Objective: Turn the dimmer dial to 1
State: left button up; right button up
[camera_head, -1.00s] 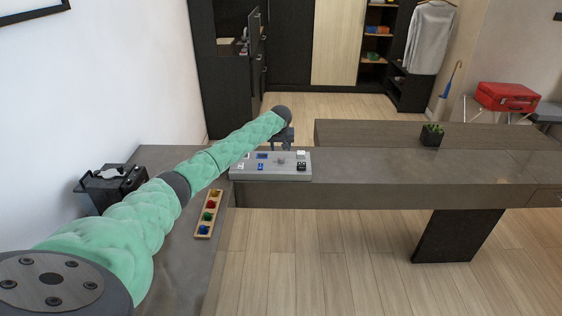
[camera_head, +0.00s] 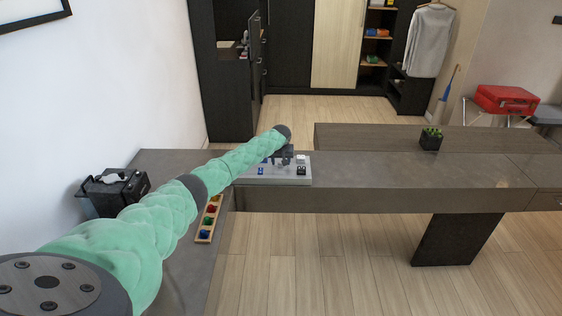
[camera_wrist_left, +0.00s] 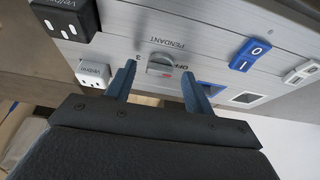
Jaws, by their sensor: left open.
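A light grey control panel (camera_head: 287,180) lies on the counter in the head view. My left gripper (camera_head: 284,162) is low over it and hides part of it. In the left wrist view the dimmer dial (camera_wrist_left: 161,65) is a small grey knob under the word PENDANT, with OFF printed beside it. Its other markings are partly hidden or too small to read surely. My left gripper also shows there (camera_wrist_left: 158,69), open, with one fingertip on each side of the dial and visible gaps. I cannot tell whether either finger touches the panel. My right gripper is out of view.
On the panel are a blue rocker switch (camera_wrist_left: 250,54), a white rocker (camera_wrist_left: 300,72), a black socket block (camera_wrist_left: 66,18) and a white socket block (camera_wrist_left: 95,72). A wooden tray (camera_head: 204,236) with coloured pieces lies near my left arm. The counter to the right is mostly clear.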

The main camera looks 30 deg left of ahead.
pick_arm(q)
jog(key=c, duration=1)
